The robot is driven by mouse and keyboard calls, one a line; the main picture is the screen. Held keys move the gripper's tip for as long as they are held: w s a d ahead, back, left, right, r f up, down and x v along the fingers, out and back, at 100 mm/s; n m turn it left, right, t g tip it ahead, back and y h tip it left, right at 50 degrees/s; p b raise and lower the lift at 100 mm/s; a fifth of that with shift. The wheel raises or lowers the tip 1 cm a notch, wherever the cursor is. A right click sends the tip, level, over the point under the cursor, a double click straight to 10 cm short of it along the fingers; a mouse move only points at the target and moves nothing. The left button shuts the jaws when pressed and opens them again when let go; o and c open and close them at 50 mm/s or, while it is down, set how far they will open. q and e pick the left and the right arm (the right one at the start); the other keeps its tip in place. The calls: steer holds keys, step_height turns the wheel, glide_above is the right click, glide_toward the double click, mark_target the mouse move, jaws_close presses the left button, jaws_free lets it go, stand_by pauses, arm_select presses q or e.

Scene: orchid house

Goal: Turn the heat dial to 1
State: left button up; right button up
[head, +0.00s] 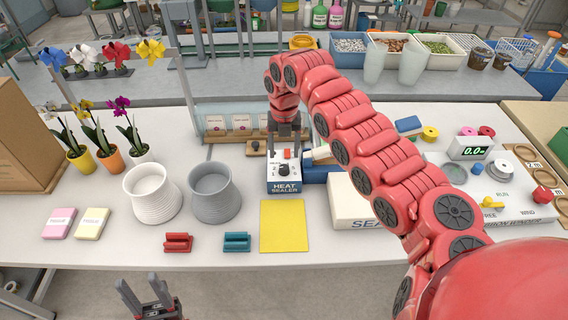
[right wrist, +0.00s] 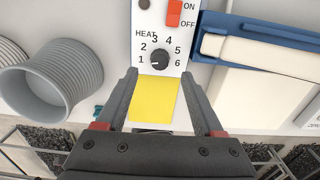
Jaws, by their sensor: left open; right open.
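The heat sealer (head: 284,187) is a white box with a blue label on the table's middle. Its black heat dial (right wrist: 160,59) sits among the numbers 1 to 6 in the right wrist view. A pale mark on the dial seems to face lower left, near 1, but it is too small to be sure. My right gripper (right wrist: 160,74) is open and empty, its fingertips either side of the dial's lower part in that view; I cannot tell whether they touch the panel. My left gripper (head: 147,293) is open and empty in front of the table.
A red ON/OFF switch (right wrist: 174,13) is above the dial. A blue and white sealing arm (right wrist: 262,48) lies to the right. A yellow sheet (head: 287,226) lies in front. White and grey pots (head: 215,192) stand left. My right arm hides part of the table.

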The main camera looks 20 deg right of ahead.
mark_target(284, 166)
step_height(284, 166, up, 12)
steer(key=shift+f+p, duration=0.15)
steer(key=shift+p, duration=0.2)
steer(key=shift+s+f, duration=0.1)
steer(key=shift+s, duration=0.05)
